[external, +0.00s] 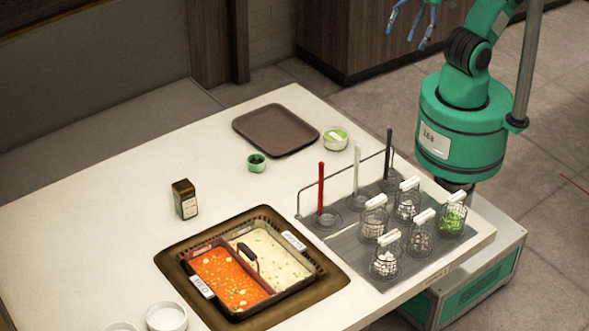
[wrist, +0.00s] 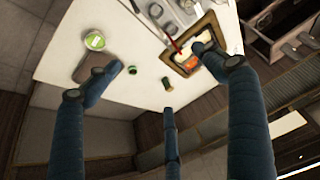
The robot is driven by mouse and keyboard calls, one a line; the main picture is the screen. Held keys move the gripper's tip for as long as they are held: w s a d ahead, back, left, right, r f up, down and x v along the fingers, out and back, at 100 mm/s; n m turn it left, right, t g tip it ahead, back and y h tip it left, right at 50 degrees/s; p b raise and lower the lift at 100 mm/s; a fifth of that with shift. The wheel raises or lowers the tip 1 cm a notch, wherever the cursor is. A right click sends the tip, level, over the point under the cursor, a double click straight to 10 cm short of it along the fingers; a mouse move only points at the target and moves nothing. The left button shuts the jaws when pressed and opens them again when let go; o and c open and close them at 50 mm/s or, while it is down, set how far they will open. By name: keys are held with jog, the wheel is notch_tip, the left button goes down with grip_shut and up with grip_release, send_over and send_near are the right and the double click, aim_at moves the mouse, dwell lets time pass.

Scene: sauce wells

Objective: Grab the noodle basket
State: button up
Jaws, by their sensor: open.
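Several small wire baskets with white handles stand on a grey rack (external: 345,245) at the right end of the table in the external view. One basket (external: 453,217) holds green food; others, such as the front basket (external: 385,262), hold pale or brownish pieces. I cannot tell which one holds noodles. My gripper (external: 415,22) is at the top of the external view, well above and away from the baskets. Its blue fingers are spread and empty. In the wrist view my gripper (wrist: 155,80) shows spread dark fingers; the rack is partly cut off at the top edge.
A two-part pot (external: 240,277) with red and white soup sits in the table. Upright ladles, including a red one (external: 321,188), stand behind the baskets. A brown tray (external: 275,130), a green-filled bowl (external: 335,138), a small green cup (external: 257,162) and a dark box (external: 185,199) stand farther back.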

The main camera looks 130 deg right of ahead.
jog(key=shift+o, duration=0.4)
jog(key=g+p, duration=0.5)
jog(key=p, duration=0.4)
send_over(377, 201)
jog(key=f, duration=2.9)
jog(key=shift+d, duration=0.2)
jog(key=shift+s+a+f+g, duration=0.1)
jog(key=shift+a+f+g, duration=0.15)
jog(key=shift+f, duration=0.35)
jog(key=shift+d, duration=0.1)
jog(key=shift+f, duration=0.1)
